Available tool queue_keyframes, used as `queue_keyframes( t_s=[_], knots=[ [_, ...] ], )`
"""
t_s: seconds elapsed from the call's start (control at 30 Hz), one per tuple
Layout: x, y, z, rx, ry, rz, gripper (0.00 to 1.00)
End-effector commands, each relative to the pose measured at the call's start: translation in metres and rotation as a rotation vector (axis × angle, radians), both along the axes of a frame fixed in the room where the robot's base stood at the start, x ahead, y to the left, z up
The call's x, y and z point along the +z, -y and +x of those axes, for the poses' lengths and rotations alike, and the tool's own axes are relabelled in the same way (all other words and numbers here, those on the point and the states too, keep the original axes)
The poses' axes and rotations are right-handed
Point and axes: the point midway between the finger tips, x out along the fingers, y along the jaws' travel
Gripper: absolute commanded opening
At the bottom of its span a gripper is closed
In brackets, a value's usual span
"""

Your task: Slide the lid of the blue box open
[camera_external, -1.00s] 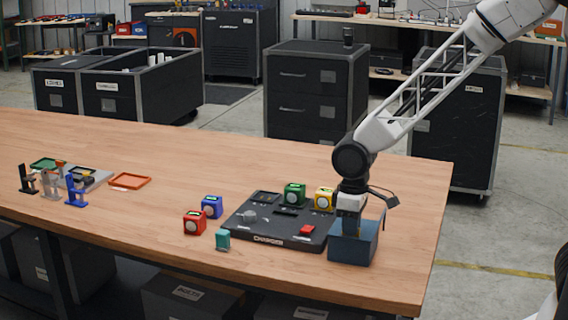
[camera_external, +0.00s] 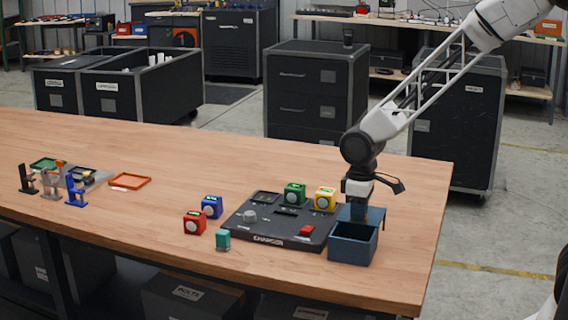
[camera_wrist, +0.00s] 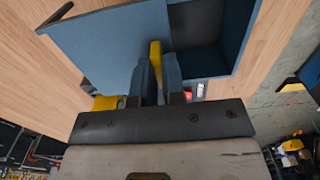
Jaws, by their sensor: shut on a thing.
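The blue box (camera_external: 352,250) stands near the right front of the wooden table, and its near part is open to a dark inside. Its blue lid (camera_external: 374,213) sits toward the back of the box and sticks out past the rear wall. In the wrist view the lid (camera_wrist: 100,45) covers the left part and the open inside (camera_wrist: 205,60) shows at the right. My gripper (camera_external: 358,216) is over the back of the box. In the wrist view its fingers (camera_wrist: 157,80) are shut on the yellow handle (camera_wrist: 155,62) of the lid.
The black charger board (camera_external: 275,222) is close to the left of the box, with green (camera_external: 294,194) and yellow (camera_external: 325,199) cubes and a red block (camera_external: 306,230) on it. The table's right edge is near. Bare wood lies behind the box.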

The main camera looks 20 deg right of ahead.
Motion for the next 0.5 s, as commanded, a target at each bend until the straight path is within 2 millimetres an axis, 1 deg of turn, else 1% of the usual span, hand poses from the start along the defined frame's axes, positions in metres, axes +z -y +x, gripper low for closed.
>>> queue_keyframes(
  t_s=[0.1,0.4,0.43,0.5],
  knots=[
    [0.0006,0.0047,0.0052,0.0,0.001,0.001,0.0],
    [0.0007,0.005,0.0057,0.001,0.001,0.001,0.0],
    [0.0008,0.005,0.0057,0.001,0.001,0.001,0.11],
    [0.0008,0.005,0.0057,0.001,0.001,0.001,0.22]
  ],
)
